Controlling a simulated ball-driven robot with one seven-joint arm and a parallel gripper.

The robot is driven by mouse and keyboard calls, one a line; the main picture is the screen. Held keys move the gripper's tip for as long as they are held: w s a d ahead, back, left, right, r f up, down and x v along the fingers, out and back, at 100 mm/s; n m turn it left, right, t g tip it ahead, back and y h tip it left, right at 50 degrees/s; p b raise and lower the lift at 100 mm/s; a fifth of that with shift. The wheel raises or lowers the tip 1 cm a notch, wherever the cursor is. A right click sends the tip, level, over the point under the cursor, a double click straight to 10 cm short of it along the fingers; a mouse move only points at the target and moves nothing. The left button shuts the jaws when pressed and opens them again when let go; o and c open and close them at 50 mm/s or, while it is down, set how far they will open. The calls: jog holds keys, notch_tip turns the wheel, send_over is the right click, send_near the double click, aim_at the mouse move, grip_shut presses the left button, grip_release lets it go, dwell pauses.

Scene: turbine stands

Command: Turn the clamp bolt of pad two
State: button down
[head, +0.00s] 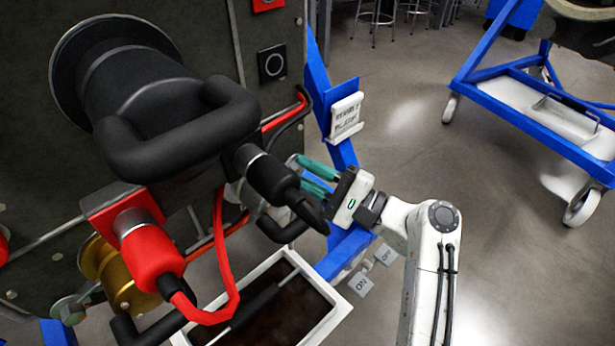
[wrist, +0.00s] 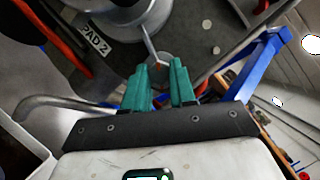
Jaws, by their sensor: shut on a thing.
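In the wrist view, the teal fingers of my gripper (wrist: 162,72) close around a small grey round bolt end (wrist: 161,58), the clamp bolt. A thin grey rod (wrist: 148,46) runs from it up to a grey cylindrical pad (wrist: 128,22). A white label reading "PAD 2" (wrist: 93,38) is beside that pad. In the head view, my gripper (head: 312,174) reaches in from the right at the panel's edge. There the clamp bolt is hidden behind the black plug (head: 268,176) and the fingers, and the grip is clearer in the wrist view.
A dark panel carries a large black handle (head: 175,130), a red connector (head: 148,245) with a looped cable, and a gold spool (head: 103,268). A white-rimmed tray (head: 335,318) is below. A blue frame post (head: 318,75) stands close behind my gripper.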

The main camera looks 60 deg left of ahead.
jog(key=n+h, duration=0.1)
jog(key=n, duration=0.2)
jog(key=shift+r, duration=0.1)
jog(key=shift+n+h+p, duration=0.45)
jog(key=shift+n+h, duration=0.45)
jog(key=shift+n, duration=1.3)
jog(key=c, duration=0.9)
grip_release()
jog(key=shift+r, duration=0.1)
jog(key=shift+p+v, duration=1.55)
jog(key=shift+v, duration=3.9)
